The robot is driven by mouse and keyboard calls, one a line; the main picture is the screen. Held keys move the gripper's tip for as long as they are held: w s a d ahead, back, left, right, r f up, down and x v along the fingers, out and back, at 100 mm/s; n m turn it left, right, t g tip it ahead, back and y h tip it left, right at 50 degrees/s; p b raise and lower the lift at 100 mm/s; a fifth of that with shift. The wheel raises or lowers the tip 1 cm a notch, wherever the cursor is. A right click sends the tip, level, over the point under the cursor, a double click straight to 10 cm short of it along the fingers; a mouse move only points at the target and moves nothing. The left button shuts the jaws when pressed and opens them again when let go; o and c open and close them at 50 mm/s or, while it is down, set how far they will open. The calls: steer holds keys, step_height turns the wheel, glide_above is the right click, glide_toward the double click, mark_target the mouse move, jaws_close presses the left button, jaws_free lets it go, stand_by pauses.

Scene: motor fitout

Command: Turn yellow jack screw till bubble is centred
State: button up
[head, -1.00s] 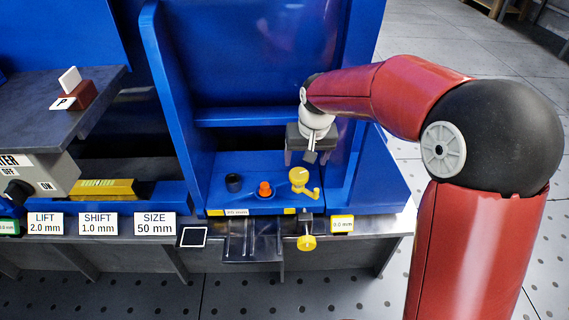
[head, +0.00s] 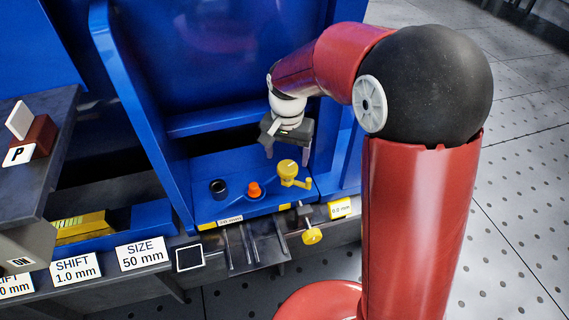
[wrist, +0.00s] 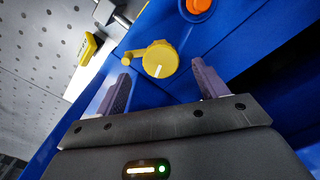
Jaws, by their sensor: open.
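A yellow round knob with a small side crank (head: 288,170) stands on the blue base; I take it as the jack screw. My gripper (head: 287,155) is open, its fingers pointing down just above and behind this knob. I see no contact. A yellow level (head: 82,228) with a striped yellow-green vial lies at the left; its bubble is too small to read.
Another yellow knob (head: 312,236) sticks out at the front, below a 0.0 mm plate (head: 340,208). Blue walls rise behind and at the left.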

mark_target(287, 168)
steer(key=shift+f, duration=2.3)
steer(key=shift+c, duration=0.4)
steer(key=c, duration=0.9)
steer(key=shift+n, duration=0.8)
steer(key=o, duration=1)
steer(key=shift+r, duration=0.1)
step_height(287, 168, up, 8)
steer(key=shift+f+p, duration=0.15)
steer(key=shift+p, duration=0.5)
